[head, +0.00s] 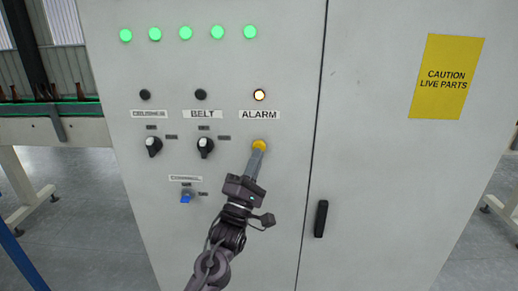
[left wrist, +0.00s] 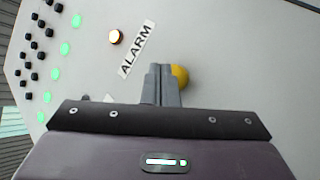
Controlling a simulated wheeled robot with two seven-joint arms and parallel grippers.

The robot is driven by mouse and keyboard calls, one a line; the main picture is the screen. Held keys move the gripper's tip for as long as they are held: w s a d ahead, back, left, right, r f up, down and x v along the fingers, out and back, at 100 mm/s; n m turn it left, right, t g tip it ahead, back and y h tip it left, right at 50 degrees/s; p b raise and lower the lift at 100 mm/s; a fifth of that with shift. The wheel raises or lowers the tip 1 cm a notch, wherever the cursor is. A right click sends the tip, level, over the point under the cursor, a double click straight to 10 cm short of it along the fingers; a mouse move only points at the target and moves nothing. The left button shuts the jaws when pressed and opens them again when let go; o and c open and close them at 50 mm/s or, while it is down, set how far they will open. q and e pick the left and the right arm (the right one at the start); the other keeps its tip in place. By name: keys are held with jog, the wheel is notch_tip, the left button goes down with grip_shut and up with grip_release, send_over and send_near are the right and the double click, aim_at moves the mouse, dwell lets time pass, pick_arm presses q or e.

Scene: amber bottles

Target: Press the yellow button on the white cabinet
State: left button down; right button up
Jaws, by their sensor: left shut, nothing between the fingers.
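The yellow button (head: 259,144) is on the front of the white cabinet (head: 270,70), under the ALARM label (head: 259,114). My left gripper (head: 257,150) is shut and empty, with its fingertips at the lower part of the button in the head view. In the left wrist view the closed fingers (left wrist: 161,72) overlap one side of the yellow button (left wrist: 180,76) and hide part of it. I cannot tell whether the tips touch it. The lamp (head: 259,95) above the ALARM label glows warm white. My right gripper is not in view.
Two black knobs (head: 205,146) and a blue key switch (head: 186,197) are left of my gripper. A black door handle (head: 321,218) is to the right, below a yellow caution sign (head: 446,77). A conveyor (head: 60,130) with bottles stands at far left.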

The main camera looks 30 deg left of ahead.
pick_arm(q)
jog(key=shift+w+a, duration=0.1)
jog(key=shift+w, duration=0.05)
dwell(0.4)
jog(key=shift+w+a, duration=0.1)
jog(key=shift+w, duration=0.15)
jog(key=shift+w+a, duration=0.25)
jog(key=shift+w, duration=0.05)
dwell(0.8)
jog(key=shift+s, duration=0.1)
jog(key=shift+s+d, duration=0.45)
jog(key=shift+s, duration=0.2)
jog(key=s+d, duration=0.1)
jog(key=s, duration=0.1)
jog(key=s+d, duration=0.1)
jog(key=s, duration=0.1)
jog(key=shift+s+d+p, duration=0.1)
jog(key=shift+d+p, duration=0.2)
jog(key=shift+p, duration=0.1)
